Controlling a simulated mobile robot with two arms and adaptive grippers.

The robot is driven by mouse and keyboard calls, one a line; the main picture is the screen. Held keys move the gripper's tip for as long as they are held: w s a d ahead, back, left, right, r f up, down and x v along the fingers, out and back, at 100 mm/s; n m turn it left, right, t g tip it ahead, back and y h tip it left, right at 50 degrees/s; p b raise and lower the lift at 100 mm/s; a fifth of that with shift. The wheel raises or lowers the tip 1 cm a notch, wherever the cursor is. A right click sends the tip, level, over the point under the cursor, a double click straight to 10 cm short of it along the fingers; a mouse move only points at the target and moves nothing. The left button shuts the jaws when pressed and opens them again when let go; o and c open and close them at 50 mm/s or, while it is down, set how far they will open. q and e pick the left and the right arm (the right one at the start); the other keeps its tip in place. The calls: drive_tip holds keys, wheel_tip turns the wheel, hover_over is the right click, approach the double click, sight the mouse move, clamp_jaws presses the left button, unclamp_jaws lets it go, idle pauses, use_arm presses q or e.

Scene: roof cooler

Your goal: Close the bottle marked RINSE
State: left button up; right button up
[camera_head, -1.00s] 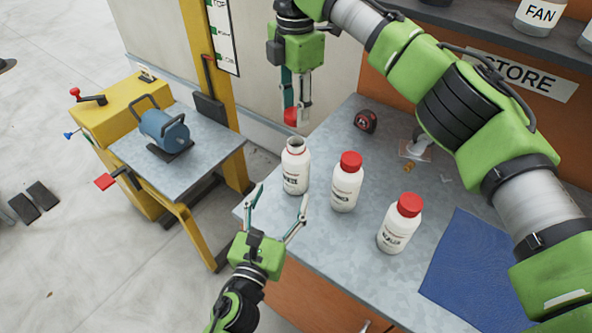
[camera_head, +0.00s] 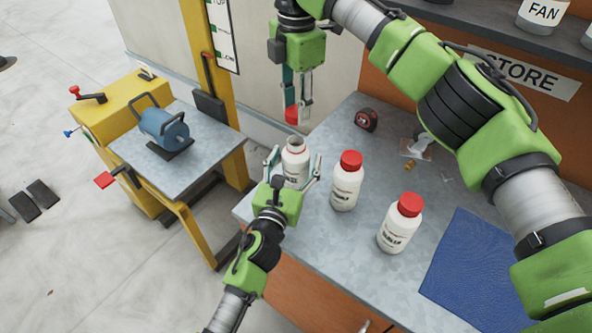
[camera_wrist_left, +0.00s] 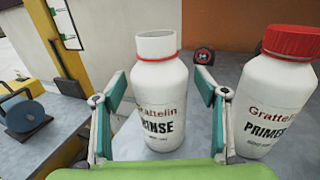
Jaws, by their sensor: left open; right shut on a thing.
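The white bottle marked RINSE (camera_wrist_left: 162,105) stands upright and uncapped on the grey bench, with a red ring below its bare neck. It also shows in the head view (camera_head: 295,160). My left gripper (camera_head: 293,165) is open, its fingers on either side of this bottle with gaps visible in the left wrist view (camera_wrist_left: 160,105). My right gripper (camera_head: 298,108) hangs above and behind the bottle, shut on a red cap (camera_head: 292,115). The cap is held clear of the bottle's mouth.
A red-capped bottle marked PRIMER (camera_wrist_left: 270,105) stands just right of the RINSE bottle. Another red-capped bottle (camera_head: 400,224) stands nearer the front. A tape measure (camera_head: 366,120) and a blue mat (camera_head: 470,265) lie on the bench (camera_head: 325,255). A yellow stand (camera_head: 185,225) is at left.

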sight(296, 124)
use_arm(q)
drive_tip(key=c, duration=1.7)
use_arm(e)
drive_tip(key=shift+f, duration=2.5)
drive_tip(key=shift+f, duration=0.1)
drive_tip(key=shift+f, duration=0.8)
drive_tip(key=shift+f, duration=0.55)
